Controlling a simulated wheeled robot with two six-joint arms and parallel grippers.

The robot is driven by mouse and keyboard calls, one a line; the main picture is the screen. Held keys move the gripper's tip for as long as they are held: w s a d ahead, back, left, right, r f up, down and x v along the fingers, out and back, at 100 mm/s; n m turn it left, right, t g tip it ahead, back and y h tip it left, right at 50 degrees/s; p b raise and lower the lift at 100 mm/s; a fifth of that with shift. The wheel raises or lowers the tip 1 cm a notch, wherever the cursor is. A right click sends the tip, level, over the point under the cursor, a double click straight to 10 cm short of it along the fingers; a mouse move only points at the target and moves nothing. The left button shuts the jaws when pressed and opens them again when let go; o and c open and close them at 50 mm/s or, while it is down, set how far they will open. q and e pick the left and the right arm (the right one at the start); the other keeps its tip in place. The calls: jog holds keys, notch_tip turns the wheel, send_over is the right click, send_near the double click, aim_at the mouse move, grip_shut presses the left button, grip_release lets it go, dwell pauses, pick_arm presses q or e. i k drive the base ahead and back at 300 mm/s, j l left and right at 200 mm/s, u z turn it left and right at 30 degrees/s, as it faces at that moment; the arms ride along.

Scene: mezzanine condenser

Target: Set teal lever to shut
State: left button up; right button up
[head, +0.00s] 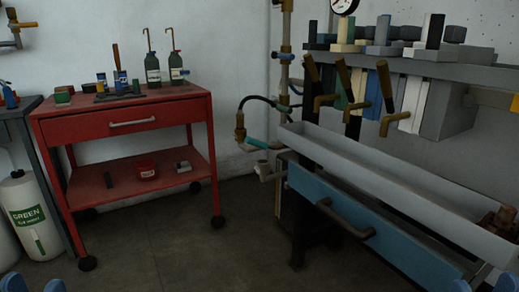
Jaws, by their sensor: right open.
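The teal lever (257,144) is small and sits on the pipework at the back, just left of the long grey trough. It lies nearly flat, slanting slightly down to the right, beside a brass fitting and above a short pale pipe end. Its set position cannot be read from here. My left gripper (36,287) shows only as two blue tips, apart, at the bottom left edge. My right gripper (485,287) shows as two blue tips, apart, at the bottom right edge. Both are far from the lever, with nothing seen between the tips.
The red cart (125,120) with bottles and tools stands left of the pipework. The grey trough (380,175) and blue drawer front (325,208) with its protruding handle (345,218) fill the right. Brass taps (388,100) hang above. The floor (180,255) in the middle is clear.

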aim_at(248, 141)
jog(key=i+j+z, duration=0.3)
jog(key=i+j, duration=0.15)
jog(key=j, duration=0.25)
jog(key=i+j+z, duration=0.15)
jog(key=j, duration=0.2)
jog(key=i+j+z, duration=0.2)
jog(key=j, duration=0.2)
jog(key=i+j+z, duration=0.15)
jog(key=j, duration=0.25)
jog(key=i+l, duration=0.2)
jog(key=l, duration=0.1)
